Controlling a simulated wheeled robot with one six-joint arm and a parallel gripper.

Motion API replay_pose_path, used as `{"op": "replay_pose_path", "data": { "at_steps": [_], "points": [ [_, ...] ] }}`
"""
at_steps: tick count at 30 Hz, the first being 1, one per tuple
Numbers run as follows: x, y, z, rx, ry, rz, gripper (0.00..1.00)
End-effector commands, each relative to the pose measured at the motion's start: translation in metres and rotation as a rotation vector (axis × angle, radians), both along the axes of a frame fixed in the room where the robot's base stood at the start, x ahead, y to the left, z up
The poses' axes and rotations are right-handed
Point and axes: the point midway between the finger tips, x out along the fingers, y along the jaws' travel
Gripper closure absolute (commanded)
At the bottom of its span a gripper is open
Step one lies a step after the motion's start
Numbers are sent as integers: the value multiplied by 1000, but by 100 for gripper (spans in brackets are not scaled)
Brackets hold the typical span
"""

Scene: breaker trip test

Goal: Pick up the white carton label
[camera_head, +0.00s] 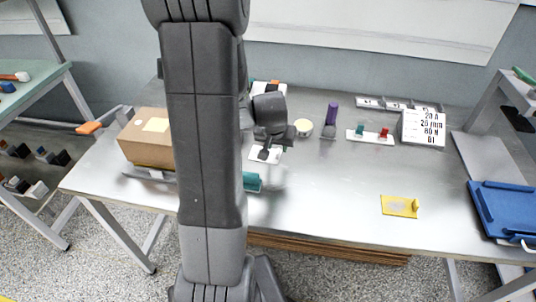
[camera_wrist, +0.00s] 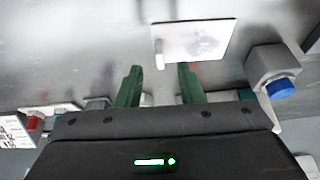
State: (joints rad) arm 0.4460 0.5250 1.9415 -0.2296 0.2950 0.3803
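The white carton label (camera_wrist: 205,40) is a flat white plate with a faint grey print and a small upright white tab at its near left corner. In the wrist view it lies on the metal table beyond my fingertips. In the head view the white carton label (camera_head: 258,158) is partly hidden by my gripper. My gripper (camera_wrist: 160,70) is open, with its two green fingers apart and nothing between them. The tab stands just ahead of the gap between the fingertips, and I see no contact.
A grey block with a blue button (camera_wrist: 281,88) stands to the right in the wrist view. In the head view, a brown carton (camera_head: 140,150) is at left, a yellow tabbed plate (camera_head: 397,209) at front right, and a blue tray (camera_head: 505,208) at far right. The table's front middle is clear.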

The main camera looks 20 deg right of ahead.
Motion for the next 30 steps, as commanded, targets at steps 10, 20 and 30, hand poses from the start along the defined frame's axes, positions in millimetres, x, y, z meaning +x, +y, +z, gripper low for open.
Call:
{"op": "replay_pose_path", "data": {
  "at_steps": [10,20,30],
  "points": [
    [9,-6,-28,0,1,1,65],
    [9,-6,-28,0,0,0,89],
    [9,-6,-27,0,0,0,100]
  ]
}}
